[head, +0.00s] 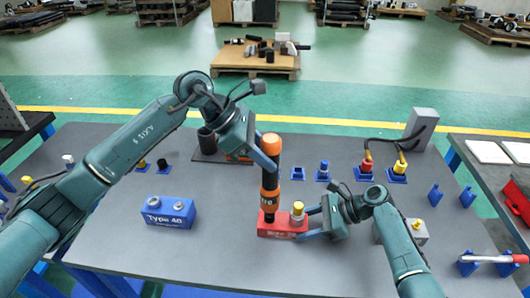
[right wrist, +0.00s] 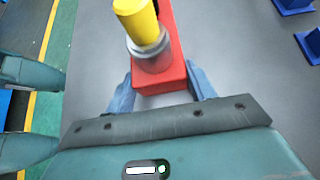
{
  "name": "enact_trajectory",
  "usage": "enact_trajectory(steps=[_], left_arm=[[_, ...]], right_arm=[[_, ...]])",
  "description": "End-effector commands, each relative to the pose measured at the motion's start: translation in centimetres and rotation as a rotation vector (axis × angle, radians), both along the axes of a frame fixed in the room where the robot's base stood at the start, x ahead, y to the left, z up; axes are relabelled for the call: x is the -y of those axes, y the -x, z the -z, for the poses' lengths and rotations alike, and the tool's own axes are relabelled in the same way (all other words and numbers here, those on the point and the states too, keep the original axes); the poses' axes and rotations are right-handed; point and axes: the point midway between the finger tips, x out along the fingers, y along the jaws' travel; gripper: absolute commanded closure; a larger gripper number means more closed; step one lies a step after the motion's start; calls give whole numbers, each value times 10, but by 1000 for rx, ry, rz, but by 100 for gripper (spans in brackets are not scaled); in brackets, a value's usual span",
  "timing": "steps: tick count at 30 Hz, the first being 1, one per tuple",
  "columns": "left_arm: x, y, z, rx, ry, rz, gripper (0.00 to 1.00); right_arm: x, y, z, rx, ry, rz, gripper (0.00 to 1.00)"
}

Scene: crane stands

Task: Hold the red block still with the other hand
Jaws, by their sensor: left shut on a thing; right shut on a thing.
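The red block (head: 275,229) lies on the grey table near its front middle. A yellow-topped metal fitting (head: 298,212) stands upright in its right part. My right gripper (head: 309,222) is shut on the block's right end. In the right wrist view, its blue fingers lie on both sides of the red block (right wrist: 174,78), and the yellow-topped fitting (right wrist: 137,22) stands between them. My left gripper (head: 264,157) is shut on an orange and black tool (head: 270,180). The tool is upright with its lower end at the block's left part; whether it touches is unclear.
A blue block marked Type 40 (head: 168,213) stands to the left. Blue holders with red and yellow plugs (head: 397,169) stand behind on the right, cabled to a grey box (head: 421,129). A red-handled tool (head: 500,258) rests on blue stands at the right edge.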

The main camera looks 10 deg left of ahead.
Motion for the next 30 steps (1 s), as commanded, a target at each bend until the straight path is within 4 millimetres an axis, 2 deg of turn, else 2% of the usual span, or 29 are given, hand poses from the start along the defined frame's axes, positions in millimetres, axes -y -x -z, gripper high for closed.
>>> enact_trajectory(steps=[14, 30], left_arm=[[0, -1, -4, 4, 3, 0, 100], [0, -1, -38, 5, 5, 0, 100]], right_arm=[[0, 0, -1, 1, -1, 0, 76], [0, -1, -1, 1, -1, 2, 76]])
